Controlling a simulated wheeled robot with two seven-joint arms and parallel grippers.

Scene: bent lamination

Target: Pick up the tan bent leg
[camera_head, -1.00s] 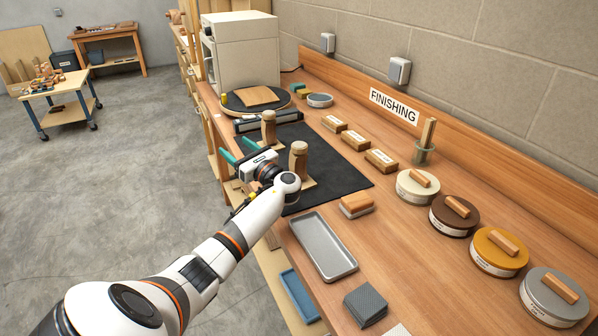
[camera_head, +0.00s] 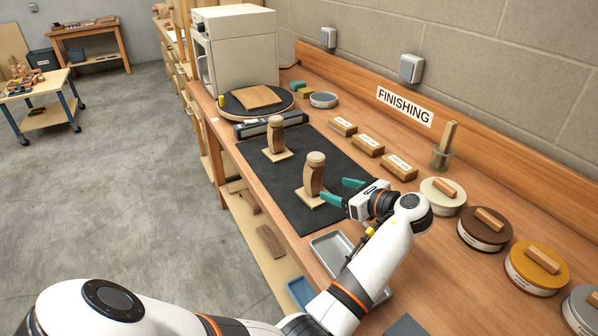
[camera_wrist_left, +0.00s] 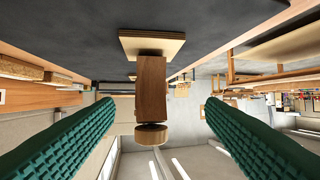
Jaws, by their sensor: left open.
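Two short bent wooden legs stand upright on square pale bases on the black mat. The nearer leg (camera_head: 313,175), light brown with a round cap, is just ahead of my left gripper (camera_head: 341,191). My right gripper is not in view.
The black mat (camera_head: 250,158) lies on the wooden bench. A dark bar (camera_head: 257,126) and a turntable with a tan board (camera_head: 257,97) are behind. Labelled blocks (camera_head: 367,145) and lidded tins (camera_head: 484,229) line the right side. A metal tray (camera_head: 330,246) is partly under my arm.

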